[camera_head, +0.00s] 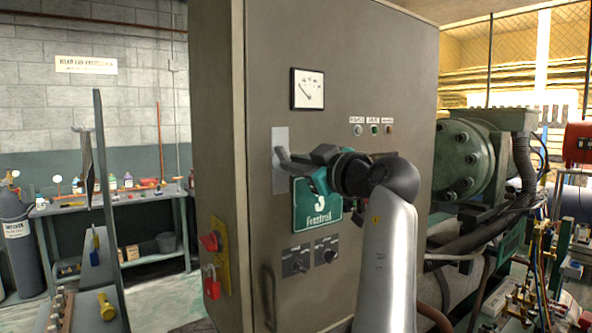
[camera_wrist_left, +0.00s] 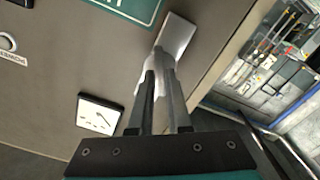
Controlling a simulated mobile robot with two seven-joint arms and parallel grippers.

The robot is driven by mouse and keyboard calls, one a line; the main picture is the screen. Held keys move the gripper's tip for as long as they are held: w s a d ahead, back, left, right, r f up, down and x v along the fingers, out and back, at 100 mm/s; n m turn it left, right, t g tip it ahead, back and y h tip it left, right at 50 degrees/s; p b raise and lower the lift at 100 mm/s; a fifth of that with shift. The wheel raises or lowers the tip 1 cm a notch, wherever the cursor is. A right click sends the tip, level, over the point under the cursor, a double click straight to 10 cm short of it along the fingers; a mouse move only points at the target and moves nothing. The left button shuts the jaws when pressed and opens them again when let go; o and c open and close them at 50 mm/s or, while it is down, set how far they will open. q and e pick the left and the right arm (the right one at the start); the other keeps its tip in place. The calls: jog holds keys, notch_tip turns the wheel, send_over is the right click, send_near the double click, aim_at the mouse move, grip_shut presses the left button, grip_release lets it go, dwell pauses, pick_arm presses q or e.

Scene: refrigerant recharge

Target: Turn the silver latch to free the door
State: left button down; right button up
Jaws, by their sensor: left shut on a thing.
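The silver latch (camera_head: 280,178) is a pale metal plate with a lever on the front of the grey cabinet door (camera_head: 350,45), near its left edge. Its lever (camera_head: 287,155) points right from the plate, roughly level. My left gripper (camera_head: 311,158) is shut on the lever. In the left wrist view the latch plate (camera_wrist_left: 177,35) shows beyond my left gripper (camera_wrist_left: 161,80), with the lever between its two fingers. The fingers partly hide the lever. My right gripper is not in view.
A green sign (camera_head: 315,207) and two knobs sit below the latch, a gauge (camera_head: 308,89) above. A red padlock (camera_head: 211,283) and red switch (camera_head: 209,241) are on the cabinet's left side. A door handle (camera_head: 268,297) is low left. Machinery (camera_head: 470,160) stands right.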

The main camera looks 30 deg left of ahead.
pick_arm(q)
jog(key=n+b, duration=0.2)
jog(key=n, duration=0.1)
dwell(0.4)
jog(key=shift+n+b, duration=1.6)
jog(key=shift+n, duration=0.6)
